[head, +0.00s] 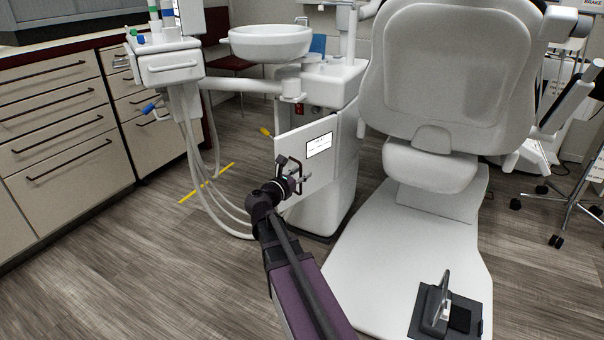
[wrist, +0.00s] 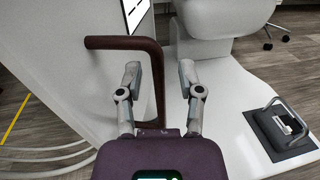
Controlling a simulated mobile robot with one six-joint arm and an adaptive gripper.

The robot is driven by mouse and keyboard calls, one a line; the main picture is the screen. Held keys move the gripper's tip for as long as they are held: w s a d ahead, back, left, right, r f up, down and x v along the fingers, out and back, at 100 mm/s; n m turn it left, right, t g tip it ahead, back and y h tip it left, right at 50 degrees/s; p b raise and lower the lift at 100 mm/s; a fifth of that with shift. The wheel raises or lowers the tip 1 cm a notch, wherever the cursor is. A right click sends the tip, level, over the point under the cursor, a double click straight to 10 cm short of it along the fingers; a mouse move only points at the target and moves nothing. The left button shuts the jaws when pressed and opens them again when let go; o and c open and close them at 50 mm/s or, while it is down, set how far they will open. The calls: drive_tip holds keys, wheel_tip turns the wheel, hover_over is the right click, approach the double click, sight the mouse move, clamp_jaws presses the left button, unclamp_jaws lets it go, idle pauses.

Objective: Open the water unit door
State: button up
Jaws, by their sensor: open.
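The water unit door (head: 295,145) is a white panel with a black-framed label on the white unit below the basin. It also fills the left part of the wrist view (wrist: 60,50). I cannot tell whether it stands ajar. Its dark brown handle (wrist: 120,42) has one bar across and one running down. My gripper (head: 295,170) is in front of the door, and its jaws (wrist: 158,72) are open. In the wrist view the handle's downward bar lies between the two fingers, nearer the left one. I see no clear grip on it; the depth is hard to judge.
The dental chair (head: 440,70) and its white base (head: 400,265) stand to the right. A dark pedal (head: 447,310) lies on that base. Hoses (head: 205,190) hang left of the door, above a yellow floor strip (head: 207,184). Drawers (head: 65,135) line the left side.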

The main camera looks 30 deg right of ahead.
drive_tip(key=v, duration=1.2)
drive_tip(key=shift+d, duration=0.1)
idle(0.6)
drive_tip(key=s+a+f+m+g+y+p, duration=0.3)
drive_tip(key=s+f+m+g+y+p, duration=0.25)
drive_tip(key=m+y+p, duration=0.55)
drive_tip(key=s+a+r+m+g+y+p, duration=0.25)
drive_tip(key=s+a+m+y+p, duration=0.3)
drive_tip(key=a+m, duration=0.6)
wheel_tip(320, 180, up, 37)
drive_tip(key=t+p, duration=0.1)
drive_tip(key=p, duration=3.5)
drive_tip(key=shift+s+d+r, duration=0.2)
drive_tip(key=shift+s+d, duration=0.1)
drive_tip(key=shift+d, duration=0.15)
